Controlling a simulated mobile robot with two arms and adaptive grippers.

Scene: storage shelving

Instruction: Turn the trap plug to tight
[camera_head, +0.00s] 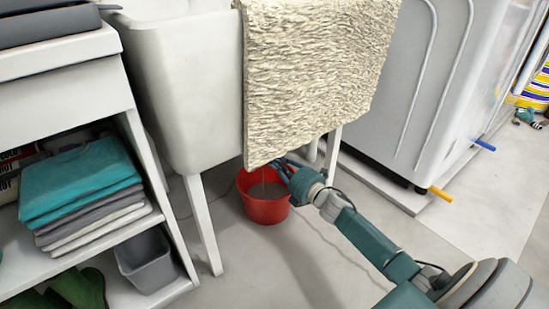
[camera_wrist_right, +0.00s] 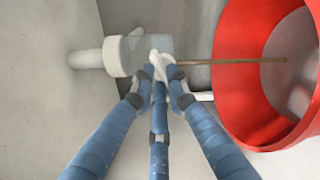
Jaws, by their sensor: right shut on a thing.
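In the right wrist view the three blue fingers of my right gripper (camera_wrist_right: 160,78) are closed around the small white trap plug (camera_wrist_right: 157,60). The plug sits at the end of the trap (camera_wrist_right: 138,47), a pale, see-through body joined to a white collar and pipe (camera_wrist_right: 90,58). A thin brown stream (camera_wrist_right: 230,61) runs from beside the plug into the red bucket (camera_wrist_right: 238,75). In the head view my right gripper (camera_head: 284,169) is above the bucket's rim, partly behind the hanging towel. The bucket (camera_head: 264,210) also shows there; the plug is hidden. My left gripper is out of view.
The cream towel (camera_head: 310,70) hangs over the front of the white sink (camera_head: 190,90). A sink leg (camera_head: 203,225) stands left of the bucket. Shelving with folded towels (camera_head: 80,180) is at left, a white appliance (camera_head: 430,80) at right. The floor in front is clear.

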